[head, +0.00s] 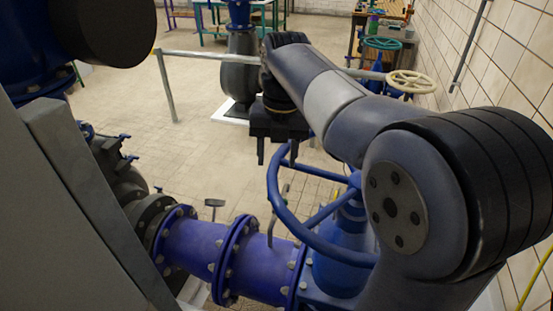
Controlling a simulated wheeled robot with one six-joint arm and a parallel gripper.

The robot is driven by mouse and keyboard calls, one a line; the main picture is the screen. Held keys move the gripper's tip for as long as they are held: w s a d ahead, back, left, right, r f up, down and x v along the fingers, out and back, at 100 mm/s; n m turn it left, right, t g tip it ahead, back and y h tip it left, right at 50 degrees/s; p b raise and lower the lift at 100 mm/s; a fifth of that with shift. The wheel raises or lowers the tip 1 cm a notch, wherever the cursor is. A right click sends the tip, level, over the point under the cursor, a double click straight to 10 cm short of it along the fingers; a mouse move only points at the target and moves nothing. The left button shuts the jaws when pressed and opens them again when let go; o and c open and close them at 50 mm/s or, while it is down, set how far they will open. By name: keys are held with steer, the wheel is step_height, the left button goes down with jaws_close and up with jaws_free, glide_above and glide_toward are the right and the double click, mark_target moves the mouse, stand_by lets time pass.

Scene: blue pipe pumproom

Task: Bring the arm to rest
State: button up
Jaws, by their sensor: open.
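My arm reaches from the lower right of the head view up and away to the middle, bent at its joints. The arm hides part of the handwheel's right side.
A blue flanged pipe (195,245) runs below the handwheel. A metal rail (210,56) crosses behind the arm. A cream handwheel (411,83) and a green one (382,43) stand near the tiled right wall. Tiled floor (180,135) is clear left of the gripper.

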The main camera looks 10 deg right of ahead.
mark_target(274, 163)
steer(key=f, duration=1)
steer(key=shift+w+a+f, duration=0.15)
steer(key=shift+a+f, duration=0.1)
steer(key=shift+f, duration=0.15)
steer(key=shift+w+m, duration=0.3)
steer(key=shift+w, duration=0.3)
steer(key=shift+s+r, duration=0.1)
steer(key=shift+s, duration=0.35)
step_height(274, 163, up, 10)
step_height(274, 163, down, 10)
steer(key=shift+s+f, duration=0.15)
steer(key=shift+f, duration=0.05)
steer(key=w+m, duration=0.1)
steer(key=w, duration=0.2)
steer(key=w+m+p, duration=0.1)
steer(key=w, duration=0.1)
steer(key=w+d+m+p, duration=0.1)
steer(key=w, duration=0.2)
steer(key=shift+w+r+m, duration=0.15)
steer(key=shift+w+m, duration=0.2)
steer(key=shift+m, duration=0.05)
steer(key=shift+w+d+m, duration=0.25)
steer(key=shift+w+m, duration=0.05)
steer(key=shift+w, duration=0.3)
